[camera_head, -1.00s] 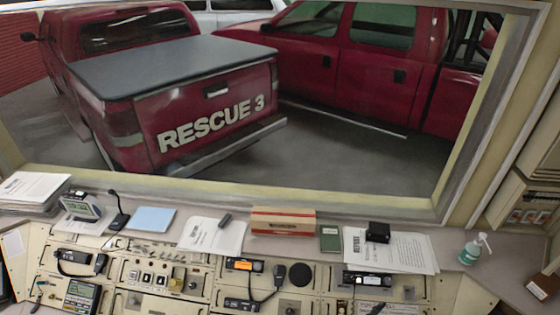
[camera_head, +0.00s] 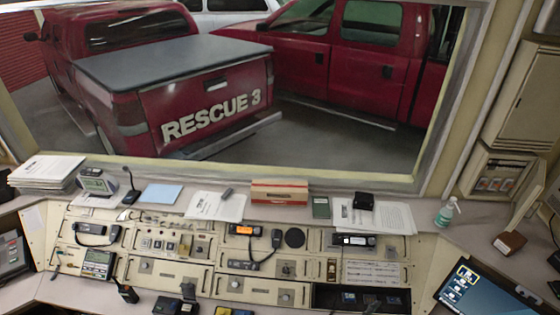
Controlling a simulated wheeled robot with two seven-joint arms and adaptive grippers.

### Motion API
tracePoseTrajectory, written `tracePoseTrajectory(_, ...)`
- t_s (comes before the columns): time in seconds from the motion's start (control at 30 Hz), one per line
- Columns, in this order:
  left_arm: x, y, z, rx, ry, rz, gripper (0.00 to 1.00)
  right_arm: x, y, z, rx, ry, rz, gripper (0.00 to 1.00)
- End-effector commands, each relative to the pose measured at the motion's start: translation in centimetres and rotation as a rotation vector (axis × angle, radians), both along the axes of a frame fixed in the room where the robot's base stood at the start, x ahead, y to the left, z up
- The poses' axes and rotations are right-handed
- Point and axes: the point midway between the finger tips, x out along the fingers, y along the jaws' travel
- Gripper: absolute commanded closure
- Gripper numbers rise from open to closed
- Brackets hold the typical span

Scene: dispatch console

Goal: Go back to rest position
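Neither of my grippers shows in the head view, and no part of my arms can be made out. The dispatch console (camera_head: 165,268) fills the lower part of the view. Its sloped beige panels carry radios, knobs and switches. A radio with an orange display (camera_head: 243,229) sits in the middle panel with a hand microphone (camera_head: 276,238) to its right. A desk microphone (camera_head: 131,190) stands on the ledge at the left.
The ledge holds a paper stack (camera_head: 47,171), a blue pad (camera_head: 162,194), a red-and-tan box (camera_head: 279,192) and a sanitizer bottle (camera_head: 446,212). A screen (camera_head: 480,293) stands at lower right. A handheld radio (camera_head: 127,291) is at lower left. Red trucks (camera_head: 200,95) show beyond the window.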

Motion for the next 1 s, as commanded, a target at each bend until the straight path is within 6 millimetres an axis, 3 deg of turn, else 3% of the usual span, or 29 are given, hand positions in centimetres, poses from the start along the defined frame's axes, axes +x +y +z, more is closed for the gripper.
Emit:
tracePoseTrajectory(0.17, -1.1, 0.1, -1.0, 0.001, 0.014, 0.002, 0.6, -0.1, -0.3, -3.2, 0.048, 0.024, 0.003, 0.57)
tracePoseTrajectory(0.33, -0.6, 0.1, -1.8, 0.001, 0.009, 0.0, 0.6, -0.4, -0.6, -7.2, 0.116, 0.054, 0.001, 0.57)
tracePoseTrajectory(0.57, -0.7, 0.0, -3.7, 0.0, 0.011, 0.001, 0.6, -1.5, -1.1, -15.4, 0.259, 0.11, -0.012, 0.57)
tracePoseTrajectory(0.67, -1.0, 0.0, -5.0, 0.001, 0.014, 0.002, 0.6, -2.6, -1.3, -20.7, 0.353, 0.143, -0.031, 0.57)
tracePoseTrajectory(0.77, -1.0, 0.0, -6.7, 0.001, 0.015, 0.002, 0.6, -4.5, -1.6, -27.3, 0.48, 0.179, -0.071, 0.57)
tracePoseTrajectory(1.0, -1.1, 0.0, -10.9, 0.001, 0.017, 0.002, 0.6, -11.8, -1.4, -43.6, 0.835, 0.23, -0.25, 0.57)
